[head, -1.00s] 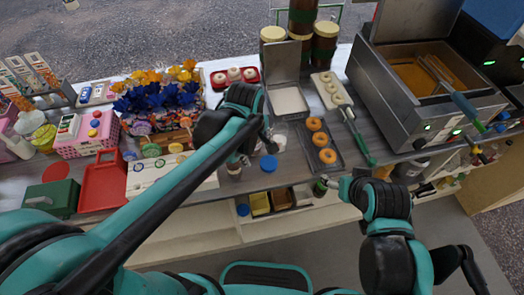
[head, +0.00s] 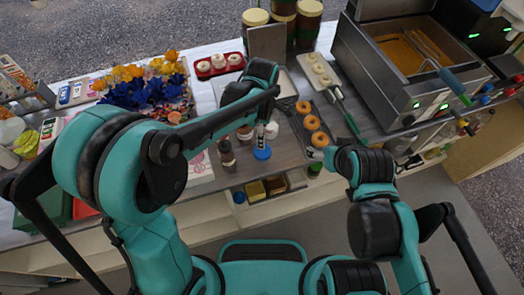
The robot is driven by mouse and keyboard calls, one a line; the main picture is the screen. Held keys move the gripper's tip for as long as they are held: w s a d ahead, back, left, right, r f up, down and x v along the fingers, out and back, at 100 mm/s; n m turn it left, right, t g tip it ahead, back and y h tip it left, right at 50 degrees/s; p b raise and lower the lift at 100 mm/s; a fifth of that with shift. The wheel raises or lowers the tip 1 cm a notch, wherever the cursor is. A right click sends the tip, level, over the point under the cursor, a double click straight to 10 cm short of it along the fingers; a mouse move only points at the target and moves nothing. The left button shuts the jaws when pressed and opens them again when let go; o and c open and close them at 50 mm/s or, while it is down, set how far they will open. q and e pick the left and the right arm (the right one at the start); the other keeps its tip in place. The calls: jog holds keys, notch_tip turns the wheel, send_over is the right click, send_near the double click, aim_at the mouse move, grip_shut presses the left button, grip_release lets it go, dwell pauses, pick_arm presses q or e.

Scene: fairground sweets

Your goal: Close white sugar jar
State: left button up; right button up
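A small clear jar with whitish contents (head: 271,131), apparently the white sugar jar, stands on the counter left of the doughnut tray. It is partly hidden by my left arm, and its mouth is hard to make out. A round blue lid (head: 262,153) is near the counter's front edge, in front of the jar. My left gripper (head: 261,146) points down at the blue lid, with its fingertips at or just above it; the grip is too small to tell. My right gripper (head: 317,154) is at the counter's front edge by the doughnut tray; its fingers are unclear.
A dark tray of doughnuts (head: 312,123) lies right of the jar. Brown-topped bottles (head: 227,155) stand to the left. A metal bin's raised lid (head: 267,45) stands behind. The fryer (head: 408,60) is at right, with green-handled tongs (head: 350,122) beside it.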

pick_arm(q)
send_over(262, 152)
jog(key=shift+w+f+b, duration=0.2)
jog(key=shift+f+b, duration=0.05)
jog(key=shift+f, duration=0.8)
jog(key=shift+w+f+b, duration=0.15)
jog(key=shift+f+b, duration=0.05)
jog(key=shift+f, duration=0.85)
notch_tip(262, 152, down, 6)
jog(key=shift+f+b, duration=0.1)
jog(key=shift+b, duration=0.9)
jog(key=c, duration=0.6)
